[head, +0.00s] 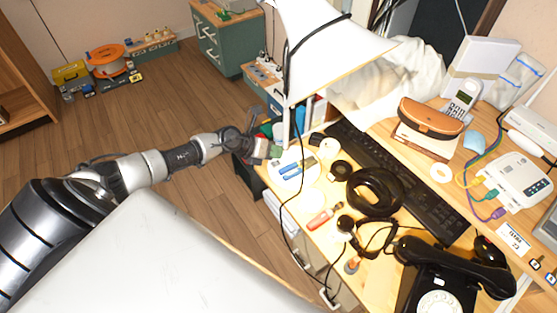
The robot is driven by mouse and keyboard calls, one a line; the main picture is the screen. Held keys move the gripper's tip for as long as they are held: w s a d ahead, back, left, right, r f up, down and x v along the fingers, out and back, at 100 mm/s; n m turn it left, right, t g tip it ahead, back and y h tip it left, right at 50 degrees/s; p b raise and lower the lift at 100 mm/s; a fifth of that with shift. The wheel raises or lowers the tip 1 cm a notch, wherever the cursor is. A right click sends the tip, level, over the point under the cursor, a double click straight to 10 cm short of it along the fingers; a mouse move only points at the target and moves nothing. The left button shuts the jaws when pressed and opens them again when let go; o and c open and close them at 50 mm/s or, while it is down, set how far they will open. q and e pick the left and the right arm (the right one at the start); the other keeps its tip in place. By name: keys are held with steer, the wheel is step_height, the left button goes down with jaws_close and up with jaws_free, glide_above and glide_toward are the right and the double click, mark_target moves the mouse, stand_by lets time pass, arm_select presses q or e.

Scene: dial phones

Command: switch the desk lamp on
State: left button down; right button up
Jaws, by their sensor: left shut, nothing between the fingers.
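The desk lamp has a wide white shade (325,45) at the top middle, with a black cable over it. Its pale stem drops to a round white base (293,182) at the desk's left edge. Two blue items lie on or beside the base. My left gripper (274,151) reaches in from the left and is shut, with its tips close to the stem and base. I cannot tell whether it touches the lamp. No switch is clearly visible, and I cannot tell whether the lamp is lit. My right gripper is not in view.
On the desk are a black keyboard (395,180), a coiled black cable (374,192), a red screwdriver (322,217), a black dial phone (440,280) and a white router (517,180). A black cord hangs over the desk's left edge. The wooden floor (150,115) left of the desk is mostly clear.

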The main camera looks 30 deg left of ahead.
mark_target(273, 163)
arm_select(q)
steer(key=shift+s+a+r+p, duration=0.1)
steer(key=shift+s+r+p, duration=0.1)
steer(key=shift+r+p, duration=0.9)
steer(key=shift+s+a+r+p, duration=0.1)
steer(key=shift+s+r+p, duration=0.05)
steer(key=shift+r+p, duration=0.9)
